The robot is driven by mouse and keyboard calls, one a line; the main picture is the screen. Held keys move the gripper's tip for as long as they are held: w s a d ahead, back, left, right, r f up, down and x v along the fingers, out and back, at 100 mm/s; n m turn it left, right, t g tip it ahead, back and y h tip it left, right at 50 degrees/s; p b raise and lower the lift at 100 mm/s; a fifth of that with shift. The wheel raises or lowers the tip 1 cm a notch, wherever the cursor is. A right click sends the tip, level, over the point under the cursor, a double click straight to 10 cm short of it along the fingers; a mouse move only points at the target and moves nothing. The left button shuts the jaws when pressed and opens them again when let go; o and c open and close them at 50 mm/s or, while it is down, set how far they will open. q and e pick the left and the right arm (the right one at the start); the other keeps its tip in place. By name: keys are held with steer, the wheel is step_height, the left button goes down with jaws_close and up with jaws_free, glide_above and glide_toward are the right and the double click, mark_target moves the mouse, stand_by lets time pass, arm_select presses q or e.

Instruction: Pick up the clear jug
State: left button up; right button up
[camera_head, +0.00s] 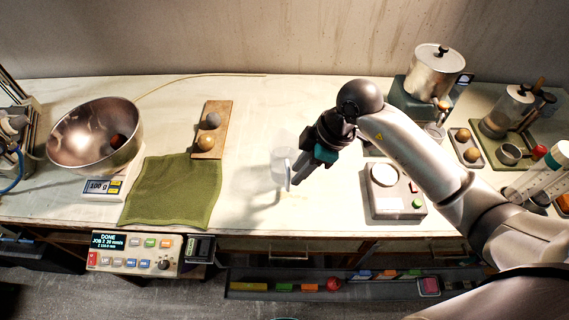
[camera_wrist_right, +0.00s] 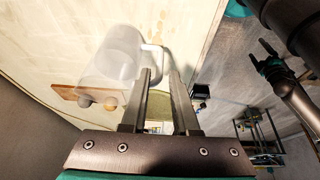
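The clear jug (camera_head: 281,158) stands on the white bench top, left of my right gripper. It is faint and see-through, with its handle on the gripper side. My right gripper (camera_head: 292,180) is at the handle, fingers pointing down and left. In the right wrist view the jug (camera_wrist_right: 122,52) is at upper left. The fingers of my right gripper (camera_wrist_right: 163,75) are apart there, with the handle (camera_wrist_right: 158,58) at their tips; I cannot tell whether they touch it. My left gripper (camera_wrist_right: 257,56) is small at the right of the wrist view, its fingers seemingly apart.
A wooden board (camera_head: 220,122) with two balls, a green cloth (camera_head: 172,194) and a metal bowl (camera_head: 75,150) lie left. A grey device (camera_head: 400,204) with a round plate stands right of the gripper. The bench's front edge is close to the jug. Bench behind the jug is clear.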

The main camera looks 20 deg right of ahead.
mark_target(288, 189)
steer(key=shift+b+x, duration=0.3)
steer(key=shift+x, duration=2.85)
steer(key=shift+r, duration=0.1)
jaws_close()
steer(key=shift+w+a, duration=0.1)
